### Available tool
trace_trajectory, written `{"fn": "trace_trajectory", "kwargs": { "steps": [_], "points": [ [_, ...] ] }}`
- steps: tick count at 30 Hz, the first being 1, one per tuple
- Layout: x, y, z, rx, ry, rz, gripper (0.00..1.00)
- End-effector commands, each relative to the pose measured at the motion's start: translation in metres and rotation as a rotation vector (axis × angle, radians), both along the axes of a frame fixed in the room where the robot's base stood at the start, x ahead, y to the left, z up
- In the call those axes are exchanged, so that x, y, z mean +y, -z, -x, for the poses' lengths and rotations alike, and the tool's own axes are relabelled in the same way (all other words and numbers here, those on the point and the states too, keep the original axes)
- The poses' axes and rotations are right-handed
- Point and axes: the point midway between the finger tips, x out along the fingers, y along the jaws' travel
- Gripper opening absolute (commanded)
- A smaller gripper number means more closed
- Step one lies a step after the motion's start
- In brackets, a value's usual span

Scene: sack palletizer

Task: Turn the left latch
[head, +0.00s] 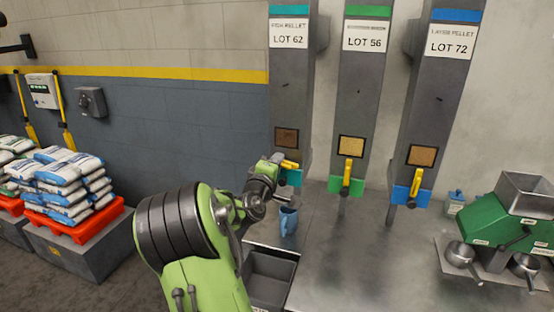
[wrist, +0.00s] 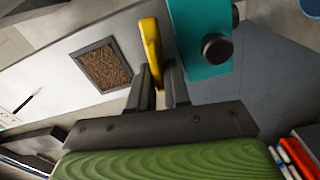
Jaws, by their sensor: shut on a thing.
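The left latch (head: 290,165) is a yellow handle at the foot of the left chute (head: 292,100), labelled LOT 62. In the head view it lies nearly level, tilted slightly down to the right. It also shows in the wrist view (wrist: 151,42), beside a teal block (wrist: 198,30) with a dark round knob. My gripper (head: 277,160) is at the left end of the latch. In the wrist view my gripper (wrist: 160,76) has its two dark fingers shut on the latch's near end. The exact contact is partly hidden.
The LOT 56 chute (head: 362,105) and LOT 72 chute (head: 436,105) stand to the right, with yellow latches upright. A blue jug (head: 288,221) stands on the metal counter (head: 350,270) below. A green machine (head: 510,228) is at right. Sacks (head: 65,185) are stacked far left.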

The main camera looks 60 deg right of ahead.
Motion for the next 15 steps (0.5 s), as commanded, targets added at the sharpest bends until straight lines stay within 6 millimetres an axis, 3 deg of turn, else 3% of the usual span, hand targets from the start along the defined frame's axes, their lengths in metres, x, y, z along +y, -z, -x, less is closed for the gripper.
{"fn": "trace_trajectory", "kwargs": {
  "steps": [15],
  "points": [
    [0.0002, 0.0039, -0.0005, 0.159, 0.0, 0.023, 0.0]
  ]
}}
